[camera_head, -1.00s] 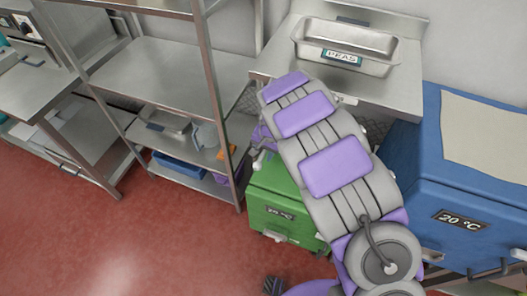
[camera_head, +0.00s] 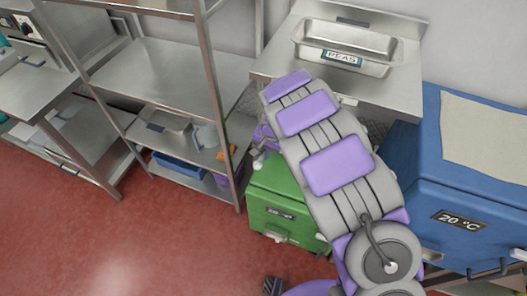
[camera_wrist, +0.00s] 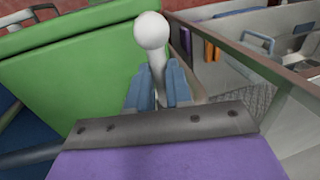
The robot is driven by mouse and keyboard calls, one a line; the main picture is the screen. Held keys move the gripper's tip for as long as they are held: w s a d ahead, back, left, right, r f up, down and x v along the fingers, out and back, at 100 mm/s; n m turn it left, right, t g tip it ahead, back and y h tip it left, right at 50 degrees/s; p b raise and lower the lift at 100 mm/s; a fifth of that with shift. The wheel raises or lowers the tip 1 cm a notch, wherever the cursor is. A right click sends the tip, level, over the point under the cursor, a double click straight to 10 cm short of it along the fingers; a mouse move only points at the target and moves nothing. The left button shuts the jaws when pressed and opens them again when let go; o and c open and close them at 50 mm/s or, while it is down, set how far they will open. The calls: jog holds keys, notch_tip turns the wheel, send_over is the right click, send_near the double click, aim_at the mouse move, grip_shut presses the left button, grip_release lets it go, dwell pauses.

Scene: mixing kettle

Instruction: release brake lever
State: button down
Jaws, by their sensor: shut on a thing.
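A white ball-topped lever (camera_wrist: 151,32) stands in the middle of the wrist view, its shaft running down between my fingers. My gripper (camera_wrist: 158,92) has its blue-grey fingers on either side of the shaft and is shut on it, below the ball. The lever is beside a green box (camera_wrist: 70,65) that fills the left of the wrist view. The green box (camera_head: 275,210) shows there with a dark label and a white handle.
A blue box (camera_head: 470,195) marked 20 °C stands at the right. A steel tray labelled PEAS (camera_head: 345,50) sits on a steel table (camera_head: 290,55) behind my arm. A steel shelf rack (camera_head: 165,75) stands left. The red floor (camera_head: 130,245) at front left is clear.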

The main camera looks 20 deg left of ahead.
jog(key=shift+p, duration=0.3)
jog(key=shift+w+r+g+p, duration=0.15)
jog(key=shift+r+g+p, duration=0.2)
jog(key=shift+g+p, duration=0.7)
jog(key=shift+t, duration=0.25)
jog(key=c, duration=1)
grip_release()
jog(key=shift+c, duration=0.2)
jog(key=shift+w, duration=0.1)
jog(key=p+v, duration=0.3)
jog(key=v, duration=1.4)
jog(key=shift+d, duration=0.1)
